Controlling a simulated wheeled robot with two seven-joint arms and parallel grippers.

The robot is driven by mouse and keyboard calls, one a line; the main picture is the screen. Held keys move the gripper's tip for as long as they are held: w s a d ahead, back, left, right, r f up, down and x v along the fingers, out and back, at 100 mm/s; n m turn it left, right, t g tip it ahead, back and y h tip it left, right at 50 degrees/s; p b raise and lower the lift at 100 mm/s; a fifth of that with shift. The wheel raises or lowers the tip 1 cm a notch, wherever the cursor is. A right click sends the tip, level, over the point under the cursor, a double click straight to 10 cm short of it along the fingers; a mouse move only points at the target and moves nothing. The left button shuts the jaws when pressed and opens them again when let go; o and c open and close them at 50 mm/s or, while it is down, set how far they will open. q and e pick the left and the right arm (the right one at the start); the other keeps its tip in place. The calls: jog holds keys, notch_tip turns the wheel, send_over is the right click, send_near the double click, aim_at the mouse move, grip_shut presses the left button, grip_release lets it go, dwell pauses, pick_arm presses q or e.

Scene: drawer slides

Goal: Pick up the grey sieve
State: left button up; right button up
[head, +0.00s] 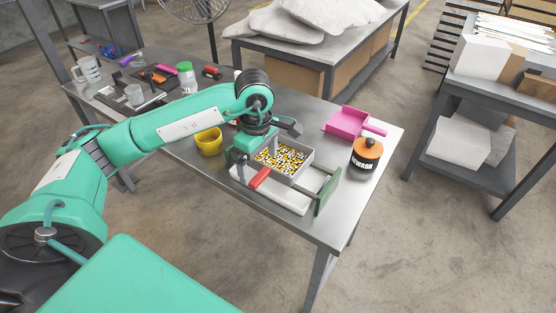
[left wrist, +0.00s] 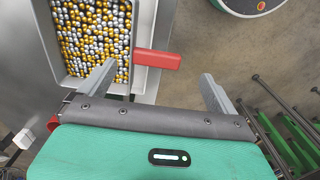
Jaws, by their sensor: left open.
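The grey sieve (head: 307,163) is a square grey frame filled with gold and silver balls, with a red handle (head: 260,177) on its near side. It sits above a long white tray (head: 282,198) near the front of the metal table. In the left wrist view the sieve (left wrist: 144,25) is at the upper left, and its red handle (left wrist: 157,60) points right. My left gripper (head: 256,153) is over the handle side of the sieve. Its two fingers (left wrist: 158,90) are apart and empty, with the handle just beyond the gap. My right gripper is not in view.
A green upright plate (head: 327,192) stands at the tray's right end. A yellow cup (head: 209,141) is left of the sieve. A pink scoop (head: 347,122) and an orange-topped dark jar (head: 366,153) are at the right. Bottles and tools crowd the far left of the table (head: 340,205).

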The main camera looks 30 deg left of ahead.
aim_at(260, 175)
pick_arm(q)
jog(key=shift+f, duration=0.65)
jog(key=f, duration=0.1)
jog(key=f+p, duration=0.1)
jog(key=f, duration=0.1)
jog(key=f+p, duration=0.1)
jog(key=shift+w+a+f, duration=0.2)
jog(key=shift+w+f, duration=0.1)
jog(key=shift+f, duration=0.35)
jog(key=c, duration=1.2)
jog(key=shift+o, duration=0.2)
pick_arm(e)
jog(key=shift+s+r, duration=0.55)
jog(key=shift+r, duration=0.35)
pick_arm(q)
jog(key=shift+r, duration=0.1)
